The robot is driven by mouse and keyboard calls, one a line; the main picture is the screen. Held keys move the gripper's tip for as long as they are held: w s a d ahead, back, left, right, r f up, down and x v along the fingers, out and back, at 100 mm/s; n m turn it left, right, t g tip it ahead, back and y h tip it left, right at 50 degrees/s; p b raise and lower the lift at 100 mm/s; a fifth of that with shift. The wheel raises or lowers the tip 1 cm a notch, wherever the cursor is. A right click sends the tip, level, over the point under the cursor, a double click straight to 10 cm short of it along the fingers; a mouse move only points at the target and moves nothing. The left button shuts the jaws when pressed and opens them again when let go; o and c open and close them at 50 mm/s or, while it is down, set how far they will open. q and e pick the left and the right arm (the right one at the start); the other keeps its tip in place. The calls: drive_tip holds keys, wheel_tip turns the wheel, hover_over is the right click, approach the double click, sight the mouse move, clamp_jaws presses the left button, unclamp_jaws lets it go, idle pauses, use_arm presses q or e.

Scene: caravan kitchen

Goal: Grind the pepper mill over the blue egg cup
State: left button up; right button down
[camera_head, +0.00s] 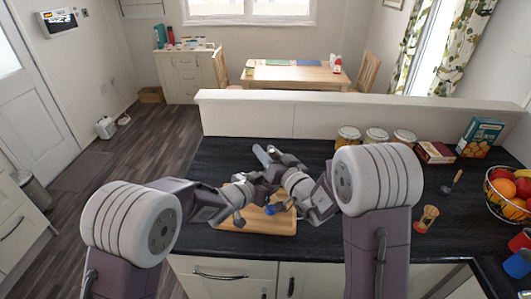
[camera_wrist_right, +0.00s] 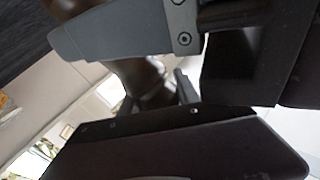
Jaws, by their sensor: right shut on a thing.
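My right gripper (camera_head: 268,156) is over the far side of the wooden board, its grey fingers pointing away. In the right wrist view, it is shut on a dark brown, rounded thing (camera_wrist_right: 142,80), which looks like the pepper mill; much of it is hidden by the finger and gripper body. I cannot pick the mill out clearly in the head view. A small blue thing (camera_head: 272,209), likely the blue egg cup, shows above the board, partly covered by the arms. My left gripper (camera_head: 262,188) is close to the right one; its fingers are too overlapped to read.
The wooden board (camera_head: 262,228) lies on the dark worktop (camera_head: 225,158). Several jars (camera_head: 376,136), boxes (camera_head: 480,136) and a fruit basket (camera_head: 510,190) stand to the right. The worktop left of the board is clear.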

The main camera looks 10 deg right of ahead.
drive_tip(key=shift+h, duration=0.3)
drive_tip(key=c, duration=0.9)
unclamp_jaws()
drive_tip(key=shift+r, duration=0.1)
wheel_tip(320, 180, up, 10)
drive_tip(key=shift+f, duration=0.1)
